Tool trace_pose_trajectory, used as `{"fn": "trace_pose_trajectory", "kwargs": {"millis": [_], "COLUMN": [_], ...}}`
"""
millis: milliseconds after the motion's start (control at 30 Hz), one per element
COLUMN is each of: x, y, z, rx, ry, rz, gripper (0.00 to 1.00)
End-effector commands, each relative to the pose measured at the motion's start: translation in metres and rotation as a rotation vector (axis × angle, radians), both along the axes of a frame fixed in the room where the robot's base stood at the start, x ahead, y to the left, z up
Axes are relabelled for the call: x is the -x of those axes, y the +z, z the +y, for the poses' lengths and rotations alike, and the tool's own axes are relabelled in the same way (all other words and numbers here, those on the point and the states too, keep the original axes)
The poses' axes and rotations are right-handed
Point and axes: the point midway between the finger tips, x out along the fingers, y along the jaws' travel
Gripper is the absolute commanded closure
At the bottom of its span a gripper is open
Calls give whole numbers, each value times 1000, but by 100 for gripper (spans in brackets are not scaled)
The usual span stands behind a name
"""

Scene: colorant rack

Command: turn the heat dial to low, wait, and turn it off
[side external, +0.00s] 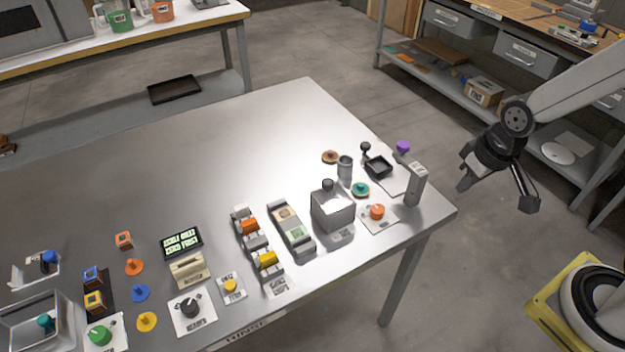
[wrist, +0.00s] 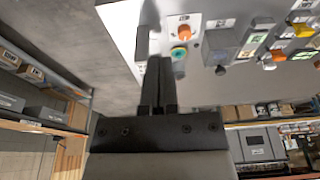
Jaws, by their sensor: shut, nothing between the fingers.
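The heat dial (side external: 190,308) is a dark round knob on a white plate whose label seems to read HEATER, near the table's front edge in the side external view. The knob's exact pointer position is too small to read. In the wrist view I cannot pick the dial out for certain. My gripper (side external: 464,184) hangs off the table's right end, well away from the dial. In the wrist view my gripper (wrist: 158,85) has its two dark fingers together, with nothing between them.
A small dark display (side external: 182,242) stands behind the dial. A yellow button (side external: 230,286) is to its right and a green knob (side external: 100,335) to its left. A grey box (side external: 333,208) and a grey upright post (side external: 415,184) stand towards the right end. The table's back half is clear.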

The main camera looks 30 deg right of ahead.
Motion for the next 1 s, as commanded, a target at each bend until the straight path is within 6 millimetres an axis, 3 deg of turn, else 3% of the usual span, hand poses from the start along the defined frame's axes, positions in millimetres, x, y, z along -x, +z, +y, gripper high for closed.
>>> {"fn": "trace_pose_trajectory", "kwargs": {"millis": [367,600,633,1000], "x": [0,-7,-9,-64], "y": [0,-1,-2,-26], "z": [0,1,2,15], "rx": [0,-4,-5,-35], "ry": [0,-12,-17,-154], "rz": [0,8,12,85], "gripper": [97,21,16,16]}}
